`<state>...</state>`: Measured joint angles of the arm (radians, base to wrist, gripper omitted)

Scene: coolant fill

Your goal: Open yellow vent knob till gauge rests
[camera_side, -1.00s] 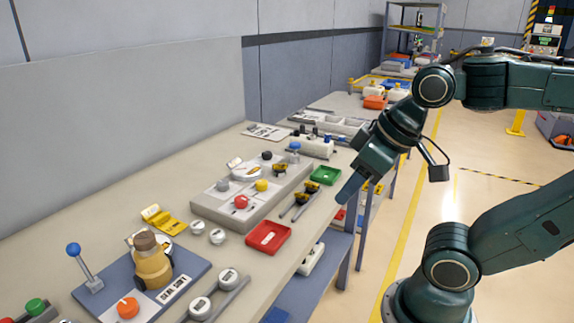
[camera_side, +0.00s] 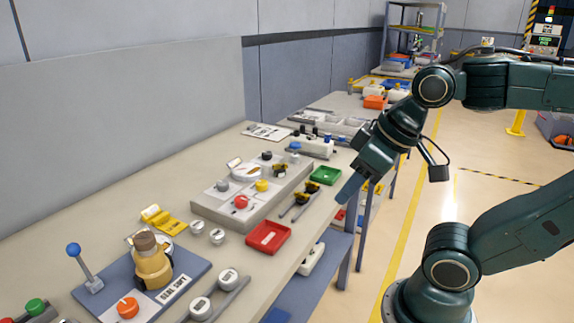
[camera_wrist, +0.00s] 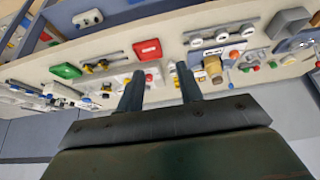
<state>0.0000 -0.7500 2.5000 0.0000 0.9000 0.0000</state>
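The yellow vent knob (camera_side: 262,185) sits on a raised grey panel block (camera_side: 215,205) on the bench, beside a red knob (camera_side: 241,202) and several grey knobs. A round white dial (camera_side: 246,171), which looks like the gauge, is on the same block; its needle is too small to read. My gripper (camera_side: 349,188) hangs right of the block, beyond the bench's front edge, touching nothing. In the wrist view its two fingers (camera_wrist: 160,73) are apart with nothing between them. The red knob also shows there (camera_wrist: 149,77); I cannot make out the yellow knob.
A green tray (camera_side: 325,175), a red tray (camera_side: 268,237) and black-and-yellow tools (camera_side: 300,202) lie between the block and the bench edge. A yellow bottle-like part (camera_side: 152,268) and a blue-topped lever (camera_side: 82,264) stand at front left. The space above the block is clear.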

